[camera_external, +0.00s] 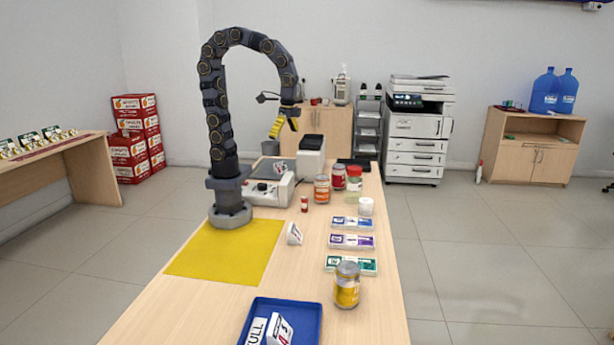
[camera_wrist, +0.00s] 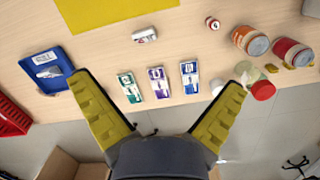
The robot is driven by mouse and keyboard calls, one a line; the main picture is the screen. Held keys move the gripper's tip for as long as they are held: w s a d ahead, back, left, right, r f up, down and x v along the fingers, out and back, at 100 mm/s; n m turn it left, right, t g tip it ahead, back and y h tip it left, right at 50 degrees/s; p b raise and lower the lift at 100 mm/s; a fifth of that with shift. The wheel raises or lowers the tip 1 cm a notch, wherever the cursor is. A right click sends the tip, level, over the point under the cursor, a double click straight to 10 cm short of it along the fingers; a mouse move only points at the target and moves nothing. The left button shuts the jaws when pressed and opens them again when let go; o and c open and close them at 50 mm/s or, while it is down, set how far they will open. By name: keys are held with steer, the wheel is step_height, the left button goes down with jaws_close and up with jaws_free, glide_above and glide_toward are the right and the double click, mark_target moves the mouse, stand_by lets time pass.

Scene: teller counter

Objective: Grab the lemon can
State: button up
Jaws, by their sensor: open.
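The lemon can is most likely the can with a yellow label and silver lid (camera_external: 347,285), standing upright near the front right of the counter, just behind the blue tray. I cannot make it out in the wrist view, where the left finger may cover it. My gripper (camera_external: 285,125) is high above the far part of the counter, well apart from this can. In the wrist view its two yellow fingers are spread wide, and the gripper (camera_wrist: 160,84) is open with nothing held between them.
A blue tray (camera_external: 253,312) holds white cards at the front. Several flat packs (camera_external: 351,242) lie behind the yellow can. An orange can (camera_external: 321,189), red can (camera_external: 339,177) and red-lidded jar (camera_external: 354,180) stand farther back. A yellow mat (camera_external: 225,255) lies bare on the left.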

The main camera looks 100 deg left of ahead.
steer(key=w+d+f+m, duration=0.1)
steer(key=w+d+m, duration=0.3)
steer(key=w+d, duration=0.5)
steer(key=m+t, duration=0.1)
steer(key=m, duration=0.9)
glide_above(349, 266)
steer(key=f, duration=1.6)
steer(key=shift+w+d+f, duration=0.15)
steer(key=shift+w+f, duration=0.1)
steer(key=shift+f, duration=0.15)
steer(key=shift+d+f, duration=0.25)
steer(key=shift+f, duration=0.35)
steer(key=f, duration=0.7)
steer(key=shift+s+a+f, duration=0.1)
steer(key=shift+s+a, duration=0.2)
steer(key=shift+s, duration=0.05)
steer(key=c, duration=1.1)
